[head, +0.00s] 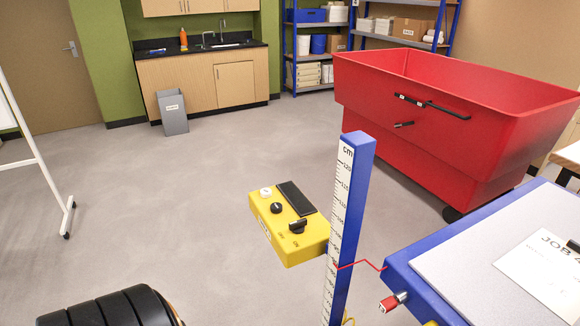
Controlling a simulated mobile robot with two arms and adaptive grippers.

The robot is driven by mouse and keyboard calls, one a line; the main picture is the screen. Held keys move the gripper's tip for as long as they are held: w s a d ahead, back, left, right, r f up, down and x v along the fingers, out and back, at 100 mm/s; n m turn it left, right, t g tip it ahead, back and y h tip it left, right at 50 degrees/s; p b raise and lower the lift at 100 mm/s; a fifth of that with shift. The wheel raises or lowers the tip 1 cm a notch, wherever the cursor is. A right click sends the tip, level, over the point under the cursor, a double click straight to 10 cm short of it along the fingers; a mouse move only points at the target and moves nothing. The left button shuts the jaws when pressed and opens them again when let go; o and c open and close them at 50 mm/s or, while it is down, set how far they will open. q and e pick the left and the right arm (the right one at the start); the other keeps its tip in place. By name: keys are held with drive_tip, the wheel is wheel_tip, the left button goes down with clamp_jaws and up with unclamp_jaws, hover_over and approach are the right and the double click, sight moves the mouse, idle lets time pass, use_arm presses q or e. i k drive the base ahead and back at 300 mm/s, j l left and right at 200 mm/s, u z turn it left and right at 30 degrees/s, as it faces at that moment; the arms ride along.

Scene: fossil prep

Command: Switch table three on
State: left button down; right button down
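A yellow control box (284,247) stands out in the middle of the head view, just left of a blue upright post (357,190) with a cm scale. Its top carries a white button or knob (266,191), a round black knob (276,208), a larger black knob (298,226) and a dark panel (296,198). A small label on its side is too small to read, so I cannot tell which table it belongs to. Part of the box's right end is behind the post. Neither of my grippers is in view.
A blue-edged table (425,285) with a grey top and a paper marked JOB is at lower right; a red-ended fitting (392,302) sits on its edge. A big red wheeled tub (440,130) stands behind. Open floor (150,215) lies left of the box.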

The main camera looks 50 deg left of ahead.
sight(298, 227)
drive_tip(key=u, duration=1.45)
